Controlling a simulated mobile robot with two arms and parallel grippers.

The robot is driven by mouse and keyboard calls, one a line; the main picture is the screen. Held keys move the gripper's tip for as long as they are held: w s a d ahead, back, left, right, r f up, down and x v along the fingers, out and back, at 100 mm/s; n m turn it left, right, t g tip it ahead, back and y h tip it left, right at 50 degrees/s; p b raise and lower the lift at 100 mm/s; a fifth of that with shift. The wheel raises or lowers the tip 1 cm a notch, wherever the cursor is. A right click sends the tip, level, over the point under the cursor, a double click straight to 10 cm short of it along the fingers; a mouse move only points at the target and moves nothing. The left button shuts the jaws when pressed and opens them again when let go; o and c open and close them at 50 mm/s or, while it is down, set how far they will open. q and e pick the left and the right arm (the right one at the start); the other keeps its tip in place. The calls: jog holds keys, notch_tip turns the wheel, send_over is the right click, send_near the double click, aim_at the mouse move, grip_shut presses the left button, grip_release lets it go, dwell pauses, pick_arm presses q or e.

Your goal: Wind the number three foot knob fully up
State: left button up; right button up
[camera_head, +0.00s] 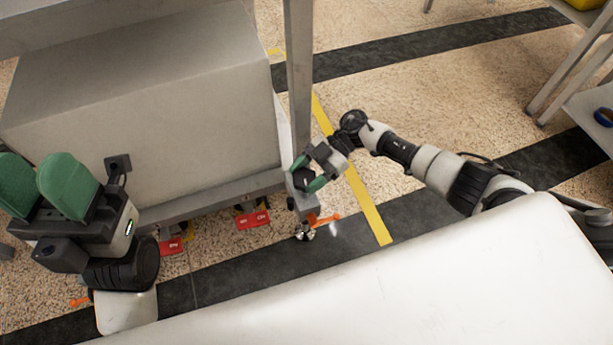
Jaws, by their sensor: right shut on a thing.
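My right gripper (308,175) reaches in from the right, its green fingers closed around a small dark knob on the corner foot (302,205) of the grey gantry frame. Most of the knob is hidden by the fingers, and no number on it can be read. Below it, the foot has an orange lever (324,219) and a small metallic part at the floor. My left gripper (42,185) is at the left, its two green finger pads apart with nothing between them, well away from the foot.
A large grey box (150,100) fills the frame, with an upright post (299,75) above the foot. Red tags (253,219) hang along the lower rail. A white surface (420,280) spans the front. Speckled floor with a yellow line (365,200) is clear to the right.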

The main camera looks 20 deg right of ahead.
jog(key=shift+n+g+h+b, duration=0.3)
jog(key=shift+n+g+b, duration=0.05)
jog(key=shift+n+g, duration=0.35)
jog(key=o, duration=0.9)
jog(key=shift+o, duration=0.2)
jog(key=p+v, duration=0.1)
jog(key=v, duration=1)
jog(key=shift+f, duration=0.15)
